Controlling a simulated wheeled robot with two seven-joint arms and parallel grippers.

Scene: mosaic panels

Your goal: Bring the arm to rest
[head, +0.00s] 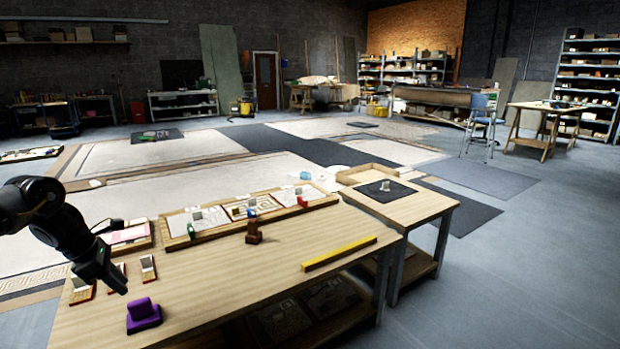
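My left gripper (112,280) hangs from the black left arm (55,222), which comes in from the left edge. It is above the near left part of the wooden workbench (215,285), beside several small red-edged cards or tiles. Its fingers point down and are dark and small, so I cannot tell whether they are open or shut. No held object shows at it. My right arm and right gripper are not in view.
A purple block (143,314) lies right of my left gripper. A wooden tray with mosaic panels (178,240), a brown stamp-like object (254,232) and a yellow bar (338,253) are on the bench. A smaller table (415,207) adjoins on the right. The bench's middle is clear.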

